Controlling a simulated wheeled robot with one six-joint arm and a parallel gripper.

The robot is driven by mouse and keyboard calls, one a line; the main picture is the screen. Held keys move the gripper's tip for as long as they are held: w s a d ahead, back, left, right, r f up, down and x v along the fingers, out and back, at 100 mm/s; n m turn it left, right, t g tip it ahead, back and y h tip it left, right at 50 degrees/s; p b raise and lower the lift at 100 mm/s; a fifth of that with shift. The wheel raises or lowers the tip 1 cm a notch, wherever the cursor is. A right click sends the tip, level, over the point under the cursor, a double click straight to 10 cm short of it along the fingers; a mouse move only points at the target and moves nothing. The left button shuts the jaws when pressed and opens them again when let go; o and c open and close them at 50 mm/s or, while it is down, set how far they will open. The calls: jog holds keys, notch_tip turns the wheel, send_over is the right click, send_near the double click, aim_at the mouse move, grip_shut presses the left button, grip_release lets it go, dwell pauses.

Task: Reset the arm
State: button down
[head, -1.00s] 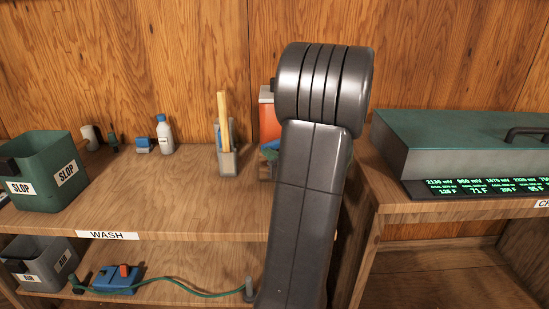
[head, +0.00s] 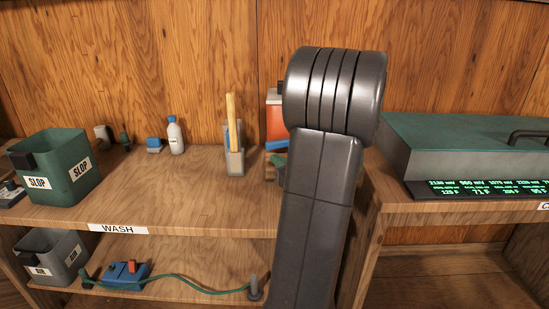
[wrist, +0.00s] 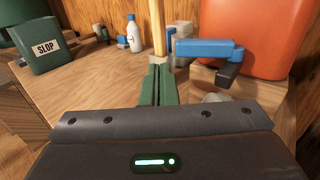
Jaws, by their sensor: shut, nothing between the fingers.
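My arm (head: 322,180) rises in front of the bench in the head view and bends at a thick ribbed joint. It hides what lies behind it, and I cannot make out my gripper clearly there. In the wrist view my gripper (wrist: 158,70) shows as two green fingers pressed together with nothing between them. They point over the wooden worktop, toward the base of an upright wooden stick (wrist: 160,28). A red container (wrist: 265,40) with a blue tap (wrist: 208,50) stands just right of the fingers.
The bench middle is clear. A grey RIG bin (head: 50,255) and a blue device (head: 125,275) sit below. A green-lidded box (head: 450,140) is right.

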jog(key=s+a+v, duration=0.1)
jog(key=v, duration=0.6)
jog(key=shift+s, duration=0.35)
jog(key=shift+d+f, duration=0.1)
